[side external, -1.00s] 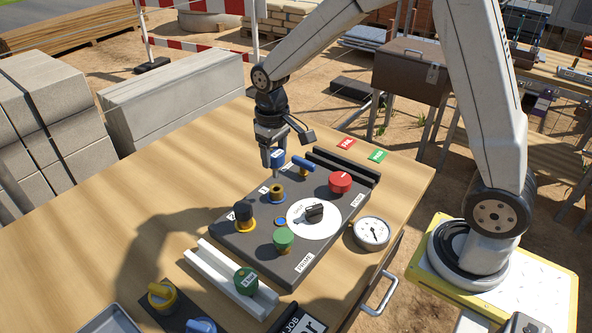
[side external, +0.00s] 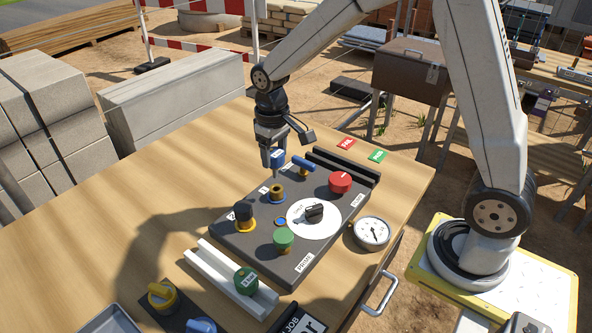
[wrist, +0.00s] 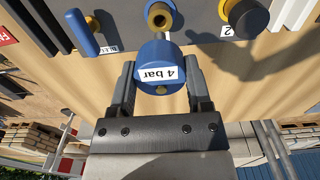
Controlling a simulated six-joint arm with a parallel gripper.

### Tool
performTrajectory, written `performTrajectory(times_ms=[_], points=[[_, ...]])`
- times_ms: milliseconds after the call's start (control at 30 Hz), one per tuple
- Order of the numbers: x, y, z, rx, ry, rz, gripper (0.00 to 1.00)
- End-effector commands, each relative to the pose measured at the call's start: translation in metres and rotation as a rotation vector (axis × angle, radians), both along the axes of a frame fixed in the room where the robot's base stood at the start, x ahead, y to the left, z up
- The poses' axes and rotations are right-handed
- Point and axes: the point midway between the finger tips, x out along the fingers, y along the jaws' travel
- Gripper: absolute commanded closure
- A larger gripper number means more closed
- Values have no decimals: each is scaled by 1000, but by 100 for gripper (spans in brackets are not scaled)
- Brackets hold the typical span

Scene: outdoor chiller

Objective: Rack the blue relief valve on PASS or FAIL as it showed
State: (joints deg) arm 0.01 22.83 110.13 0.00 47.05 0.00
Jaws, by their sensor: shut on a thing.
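The blue relief valve (side external: 278,157) has a white label that reads "4 bar" in the wrist view (wrist: 155,60). My gripper (side external: 275,165) is shut on it, one finger on each side, and holds it above the table near the far left edge of the dark test panel (side external: 243,237). The brass port with a blue ring (side external: 277,194) is empty and apart from the valve. A red card (side external: 346,143) and a green card (side external: 377,156) lie behind a black slotted rack (side external: 345,168) at the panel's far side. The rack looks empty.
The panel carries a blue lever (side external: 303,163), red knob (side external: 340,182), black-capped fitting (side external: 244,213), green knob (side external: 283,238) and white dial (side external: 303,224). A gauge (side external: 372,232) sits at right. A white rack (side external: 222,273) holds a green valve (side external: 245,281).

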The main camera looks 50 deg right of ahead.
Motion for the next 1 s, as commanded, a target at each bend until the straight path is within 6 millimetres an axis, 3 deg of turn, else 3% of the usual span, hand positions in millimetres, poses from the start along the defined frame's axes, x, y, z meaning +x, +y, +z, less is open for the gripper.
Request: performTrajectory(times_ms=[167,367,667,800,1000], points=[[2,-6,0,0,-1,-15,100],[8,-32,0,0,-1,-81,100],[15,-111,0,0,0,-270,100],[12,-152,0,0,-1,-367,100],[6,-198,0,0,-1,-472,100]])
